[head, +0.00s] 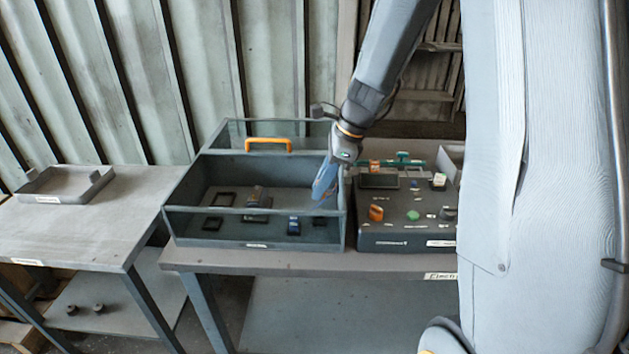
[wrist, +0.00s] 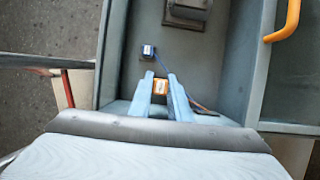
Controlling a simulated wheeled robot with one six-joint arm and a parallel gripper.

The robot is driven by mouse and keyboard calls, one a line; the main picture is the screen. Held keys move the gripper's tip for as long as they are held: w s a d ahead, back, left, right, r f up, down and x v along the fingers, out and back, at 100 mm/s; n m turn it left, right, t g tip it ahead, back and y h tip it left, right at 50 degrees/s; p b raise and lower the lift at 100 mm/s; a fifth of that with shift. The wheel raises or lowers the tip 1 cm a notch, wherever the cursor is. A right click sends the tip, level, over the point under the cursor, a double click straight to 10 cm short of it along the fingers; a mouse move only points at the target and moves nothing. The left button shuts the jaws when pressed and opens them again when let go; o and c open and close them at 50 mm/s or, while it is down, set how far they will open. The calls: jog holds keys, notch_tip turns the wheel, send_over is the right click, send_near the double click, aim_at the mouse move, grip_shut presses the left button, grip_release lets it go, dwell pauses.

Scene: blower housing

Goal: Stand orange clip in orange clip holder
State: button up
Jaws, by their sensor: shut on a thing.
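In the wrist view, the orange clip (wrist: 160,87) with a pale label sits between the two pale blue fingers of my gripper (wrist: 161,82), which is shut on it. In the head view, my gripper (head: 324,183) points down into the right end of the grey open-topped box (head: 180,222). The clip cannot be made out there. A small dark holder (head: 319,221) stands on the box floor below the fingers; I cannot tell whether it is the orange clip holder. In the wrist view, a dark piece with an orange edge (wrist: 204,109) shows partly beside the right finger.
A blue piece in a dark holder (head: 293,226) stands left of my gripper. Other dark holders (head: 222,199) are on the box floor. The box has an orange handle (head: 268,145). A control panel (head: 400,235) stands to the right, and a table with a tray (head: 66,185) to the left.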

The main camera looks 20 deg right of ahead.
jog(key=shift+w+f, duration=0.25)
jog(key=shift+f, duration=0.15)
notch_tip(320, 180, down, 6)
jog(key=b, duration=0.6)
jog(key=shift+s+r, duration=0.1)
jog(key=shift+r, duration=0.1)
jog(key=shift+f+p, duration=0.3)
jog(key=shift+p, duration=0.25)
dwell(0.4)
jog(key=shift+f, duration=0.35)
dwell(0.5)
jog(key=o, duration=0.9)
jog(key=w+b+v, duration=0.1)
jog(key=v, duration=0.6)
jog(key=shift+s+r, duration=0.35)
jog(key=shift+s, duration=0.2)
